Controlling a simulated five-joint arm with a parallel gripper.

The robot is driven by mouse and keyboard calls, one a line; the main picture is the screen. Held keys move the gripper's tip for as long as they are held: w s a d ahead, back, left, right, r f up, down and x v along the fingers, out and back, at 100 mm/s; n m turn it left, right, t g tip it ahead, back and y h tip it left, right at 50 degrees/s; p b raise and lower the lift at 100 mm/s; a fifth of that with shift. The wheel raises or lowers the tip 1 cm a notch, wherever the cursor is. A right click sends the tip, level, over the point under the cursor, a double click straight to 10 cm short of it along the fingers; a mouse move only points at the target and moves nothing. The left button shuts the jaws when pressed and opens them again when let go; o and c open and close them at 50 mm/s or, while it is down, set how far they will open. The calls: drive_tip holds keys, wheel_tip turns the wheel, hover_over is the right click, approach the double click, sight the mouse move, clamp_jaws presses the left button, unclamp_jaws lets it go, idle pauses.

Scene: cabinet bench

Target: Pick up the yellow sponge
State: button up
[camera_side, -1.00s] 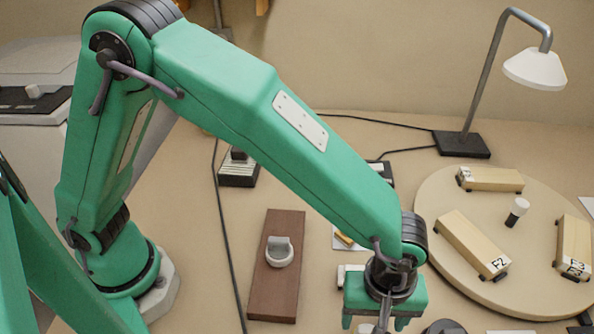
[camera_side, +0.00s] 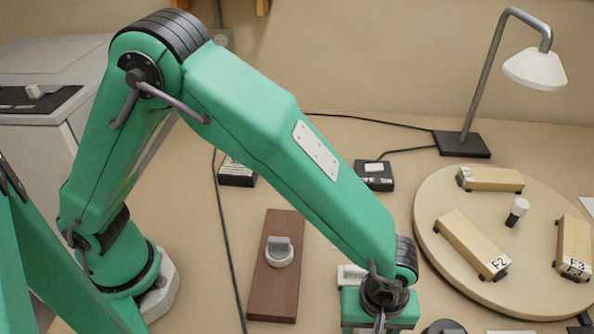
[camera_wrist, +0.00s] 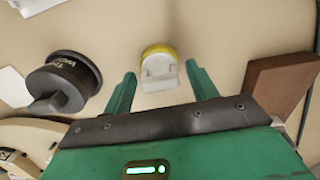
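In the wrist view a small rounded thing with a yellow edge and a whitish block-like part (camera_wrist: 158,68) lies on the bench. It is the only yellow thing there; I cannot tell for sure that it is the sponge. My gripper (camera_wrist: 160,72) is open, with one green finger on each side of it and a gap to both. Nothing is held. In the side view my gripper's green body (camera_side: 380,308) is low in the picture; its fingertips are out of sight and the sponge is not clearly visible.
A black round knob (camera_wrist: 65,85) stands left of the fingers in the wrist view. A brown board (camera_side: 273,297) with a grey knob (camera_side: 279,252) lies left of my gripper in the side view. A round turntable (camera_side: 440,262) with wooden blocks stands right; a lamp (camera_side: 463,144) stands behind.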

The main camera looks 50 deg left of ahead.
drive_tip(key=c, duration=0.8)
drive_tip(key=shift+o, duration=0.2)
drive_tip(key=shift+r, duration=0.1)
drive_tip(key=shift+r, duration=4.95)
